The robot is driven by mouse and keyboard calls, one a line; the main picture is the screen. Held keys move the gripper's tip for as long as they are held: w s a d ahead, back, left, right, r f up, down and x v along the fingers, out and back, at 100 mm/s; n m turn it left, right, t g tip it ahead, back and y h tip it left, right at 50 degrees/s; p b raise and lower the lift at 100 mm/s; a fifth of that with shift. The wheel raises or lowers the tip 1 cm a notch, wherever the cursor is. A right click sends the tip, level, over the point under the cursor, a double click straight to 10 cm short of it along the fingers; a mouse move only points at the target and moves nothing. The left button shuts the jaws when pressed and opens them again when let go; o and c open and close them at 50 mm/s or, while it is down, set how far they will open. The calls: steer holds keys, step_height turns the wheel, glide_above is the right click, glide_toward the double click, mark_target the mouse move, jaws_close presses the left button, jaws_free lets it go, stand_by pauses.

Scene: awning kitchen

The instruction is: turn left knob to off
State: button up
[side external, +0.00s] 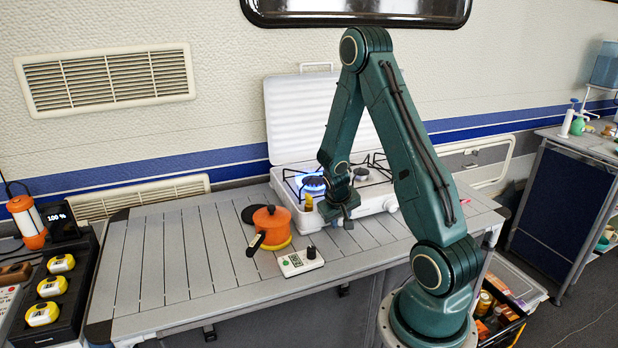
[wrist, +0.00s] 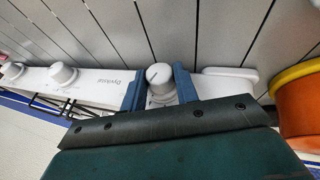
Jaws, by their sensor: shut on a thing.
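The white camping stove (side external: 370,205) stands on the slatted table with its lid raised. A blue flame (side external: 313,184) burns on its left burner. The left knob (wrist: 159,75) is white and round with a dark pointer line, on the stove's front panel. My gripper (wrist: 160,87) is shut on this knob, with one blue finger on each side of it. Another white knob (wrist: 63,74) sits further along the panel to the left in the wrist view. In the side view my gripper (side external: 338,211) is at the stove's front left and hides the left knob.
An orange pot (side external: 272,223) stands just left of the stove, close to my gripper; its rim also shows in the wrist view (wrist: 296,75). The left part of the table (side external: 165,255) is clear.

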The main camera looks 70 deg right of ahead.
steer(key=shift+d, duration=0.15)
steer(key=shift+d+r+t+y, duration=0.1)
steer(key=shift+t+y, duration=0.7)
steer(key=shift+m, duration=0.3)
steer(key=shift+d+t+y, duration=0.1)
steer(key=shift+t+y, duration=0.2)
steer(key=shift+t, duration=0.1)
steer(key=shift+t+y, duration=0.4)
steer(key=shift+t, duration=0.1)
steer(key=o, duration=1)
steer(key=shift+c, duration=0.2)
steer(key=o, duration=0.8)
steer(key=shift+s, duration=0.1)
